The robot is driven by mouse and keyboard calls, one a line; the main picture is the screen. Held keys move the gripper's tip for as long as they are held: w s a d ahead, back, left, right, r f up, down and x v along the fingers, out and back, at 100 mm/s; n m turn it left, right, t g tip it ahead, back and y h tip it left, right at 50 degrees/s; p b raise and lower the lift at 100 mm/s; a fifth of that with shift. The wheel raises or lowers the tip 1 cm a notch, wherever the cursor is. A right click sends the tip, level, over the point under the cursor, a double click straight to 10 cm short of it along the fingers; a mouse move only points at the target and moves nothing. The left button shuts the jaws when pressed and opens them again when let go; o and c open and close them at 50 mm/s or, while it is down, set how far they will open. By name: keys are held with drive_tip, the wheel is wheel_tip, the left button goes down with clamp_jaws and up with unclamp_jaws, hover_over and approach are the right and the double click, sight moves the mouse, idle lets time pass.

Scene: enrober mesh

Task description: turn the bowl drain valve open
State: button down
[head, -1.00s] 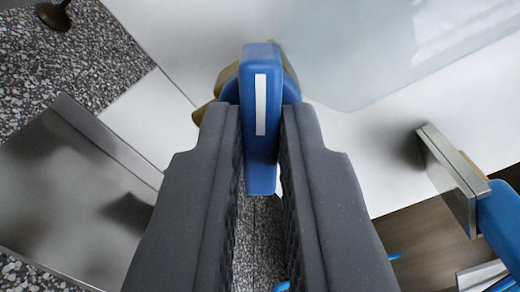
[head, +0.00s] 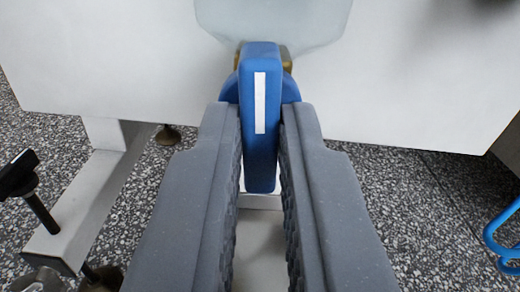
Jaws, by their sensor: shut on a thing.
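The bowl drain valve has a blue handle (head: 262,150) with a white stripe, seen in the middle of the head view. It points down the picture, and its brass body (head: 288,60) shows partly behind its upper end. My gripper (head: 260,115) has one dark grey finger on each side of the handle and is shut on it. The valve sits at the pale machine panel (head: 120,60), below a bluish bowl shape (head: 272,18). The valve's outlet and inside are hidden.
A white leg frame (head: 95,200) stands at the left, with a black-knobbed rod (head: 28,190) beside it. A blue looped handle (head: 503,235) shows at the right edge. Speckled floor (head: 400,210) lies open below the panel.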

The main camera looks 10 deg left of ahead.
drive_tip(key=shift+s+f+m, duration=0.15)
drive_tip(key=shift+f+m, duration=0.1)
drive_tip(key=shift+m, duration=0.35)
drive_tip(key=c, duration=1.5)
unclamp_jaws()
drive_tip(key=shift+c, duration=0.2)
drive_tip(key=shift+o, duration=0.3)
drive_tip(key=shift+r, duration=0.1)
drive_tip(key=p+v, duration=0.3)
drive_tip(key=v, duration=1)
drive_tip(key=shift+s, duration=0.3)
